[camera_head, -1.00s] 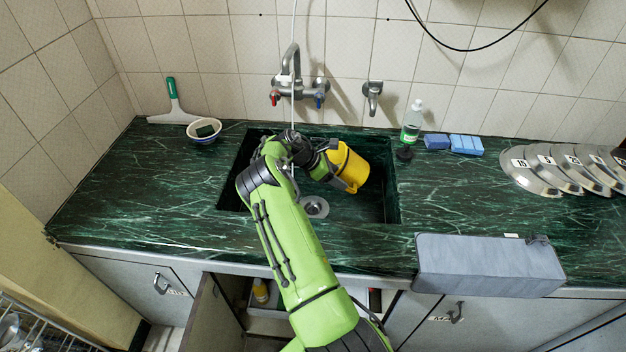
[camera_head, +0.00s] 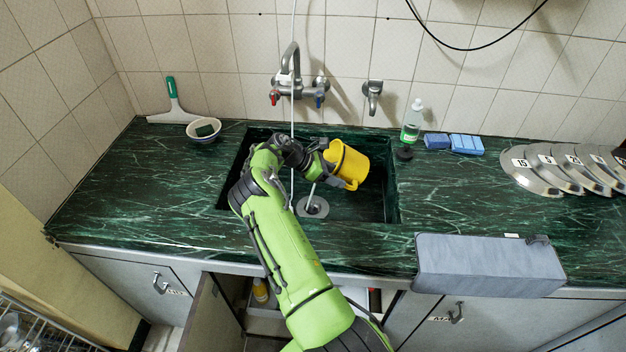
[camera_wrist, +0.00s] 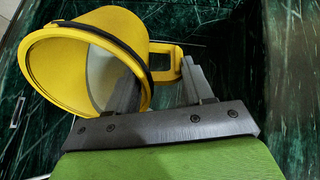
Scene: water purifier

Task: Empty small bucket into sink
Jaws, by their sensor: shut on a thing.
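The yellow bucket (camera_head: 350,166) is tilted well over on its side above the sink (camera_head: 375,205). In the wrist view the bucket (camera_wrist: 55,62) shows its open mouth, with a pale grey area inside that I cannot clearly make out. My gripper (camera_head: 324,168) is shut on it beside the handle. In the wrist view my gripper (camera_wrist: 160,88) has one finger overlapping the mouth and the other by the handle; the exact contact is hidden. A thin pale streak (camera_head: 310,193), perhaps water, runs down to the round drain (camera_head: 318,210).
A faucet (camera_head: 292,75) hangs over the sink's back, with a thin white vertical line in front. A bowl with a sponge (camera_head: 204,130) stands left; a bottle (camera_head: 412,122), blue sponges (camera_head: 455,143) and metal lids (camera_head: 545,170) stand right.

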